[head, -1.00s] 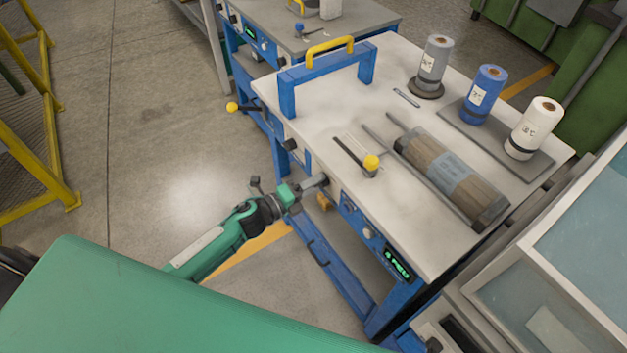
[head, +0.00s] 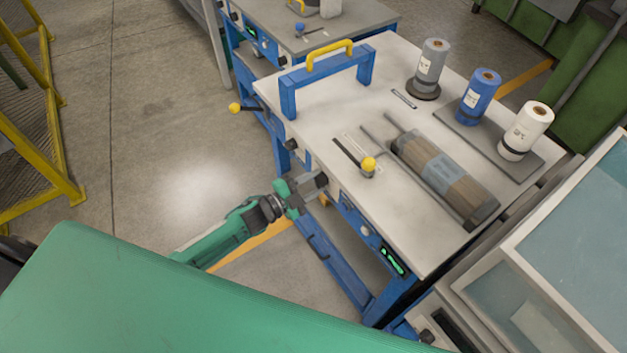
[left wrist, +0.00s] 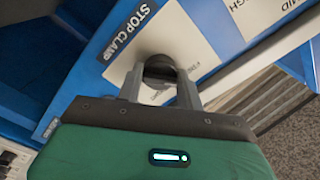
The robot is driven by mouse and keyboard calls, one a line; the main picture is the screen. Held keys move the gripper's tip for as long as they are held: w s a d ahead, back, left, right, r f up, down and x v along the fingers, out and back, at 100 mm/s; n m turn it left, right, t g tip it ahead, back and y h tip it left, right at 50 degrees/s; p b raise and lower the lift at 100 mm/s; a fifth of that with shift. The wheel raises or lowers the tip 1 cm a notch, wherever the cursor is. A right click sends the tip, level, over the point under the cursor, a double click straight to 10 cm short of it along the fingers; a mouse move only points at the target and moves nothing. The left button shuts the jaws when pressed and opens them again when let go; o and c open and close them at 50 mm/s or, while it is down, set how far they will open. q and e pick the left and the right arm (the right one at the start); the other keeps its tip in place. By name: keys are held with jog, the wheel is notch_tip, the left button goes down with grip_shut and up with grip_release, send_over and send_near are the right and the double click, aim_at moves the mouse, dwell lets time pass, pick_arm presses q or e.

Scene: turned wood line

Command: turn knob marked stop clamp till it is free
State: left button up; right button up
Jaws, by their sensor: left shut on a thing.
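The stop clamp knob (left wrist: 159,70) is a dark round knob on the front panel of the blue bench. In the left wrist view it sits between the two grey fingers of my left gripper (left wrist: 160,88), which is shut on it. The label reading STOP CLAMP (left wrist: 131,27) is on the blue panel just above the knob, tilted in the picture. In the head view my left gripper (head: 318,182) is at the bench's front edge and hides the knob. My right gripper is not in view.
The bench top (head: 325,115) carries a blue frame with a yellow handle (head: 330,54), a yellow-knobbed lever (head: 368,164), a wrapped wood bundle (head: 445,175) and several rolls (head: 480,97). A glass-topped case (head: 570,250) stands at right. Open floor (head: 150,150) lies left.

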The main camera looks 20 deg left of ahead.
pick_arm(q)
jog(key=shift+n, duration=1)
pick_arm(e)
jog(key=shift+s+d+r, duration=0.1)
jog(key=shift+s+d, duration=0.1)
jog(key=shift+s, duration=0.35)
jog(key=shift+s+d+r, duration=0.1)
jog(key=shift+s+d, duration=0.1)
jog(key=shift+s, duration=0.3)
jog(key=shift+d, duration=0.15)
pick_arm(q)
jog(key=o, duration=1)
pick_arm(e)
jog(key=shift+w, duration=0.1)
pick_arm(q)
jog(key=shift+a, duration=0.1)
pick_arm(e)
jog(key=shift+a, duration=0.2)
